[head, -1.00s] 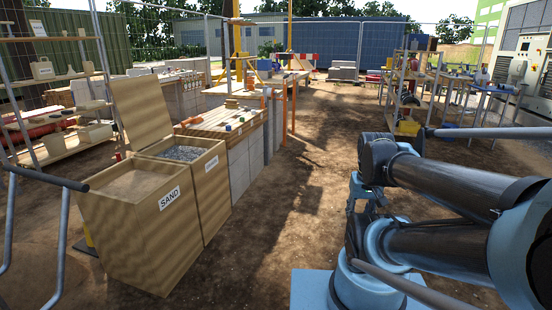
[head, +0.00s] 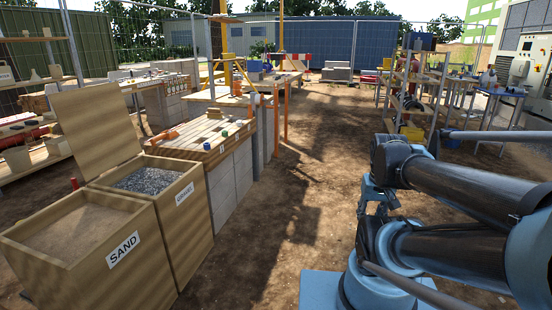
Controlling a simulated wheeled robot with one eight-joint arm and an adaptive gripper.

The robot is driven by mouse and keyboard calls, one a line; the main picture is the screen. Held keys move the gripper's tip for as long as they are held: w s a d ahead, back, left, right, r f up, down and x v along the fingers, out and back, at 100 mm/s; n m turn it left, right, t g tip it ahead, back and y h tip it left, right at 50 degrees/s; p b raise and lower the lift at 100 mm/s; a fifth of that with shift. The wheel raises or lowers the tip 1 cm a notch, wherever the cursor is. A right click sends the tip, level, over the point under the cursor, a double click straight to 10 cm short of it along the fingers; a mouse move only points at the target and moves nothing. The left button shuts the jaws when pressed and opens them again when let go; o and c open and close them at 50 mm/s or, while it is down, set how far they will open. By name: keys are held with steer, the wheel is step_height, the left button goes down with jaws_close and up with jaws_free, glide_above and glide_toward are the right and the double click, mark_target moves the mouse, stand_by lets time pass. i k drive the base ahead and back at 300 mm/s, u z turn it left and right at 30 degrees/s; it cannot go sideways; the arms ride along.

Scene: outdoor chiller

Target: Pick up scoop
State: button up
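I cannot make out a scoop for certain. A small orange object (head: 165,135), too small to identify, lies on the slatted wooden worktop (head: 207,134) behind the bins. A wooden bin labelled SAND (head: 128,268) stands open at the lower left, filled with sand. A wooden bin labelled GRAVEL (head: 190,212) stands behind it with its lid raised, full of grey gravel. My arm is folded at the right. The end of my arm, with what seems to be my gripper (head: 372,200), points down above my base, well right of the bins; its fingers are unclear.
Bare dirt ground (head: 290,210) lies clear between the bins and my arm. Shelving (head: 412,95) and a blue table (head: 500,90) stand at the back right. A wooden shelf rack (head: 35,150) with several items stands at the left. Worktables run along the back left.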

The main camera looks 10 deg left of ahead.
mark_target(164, 136)
steer(key=u, duration=0.1)
steer(key=i, duration=1.1)
steer(key=u, duration=0.55)
steer(key=i, duration=1.15)
steer(key=u, duration=1.05)
steer(key=i, duration=0.95)
steer(key=u, duration=0.45)
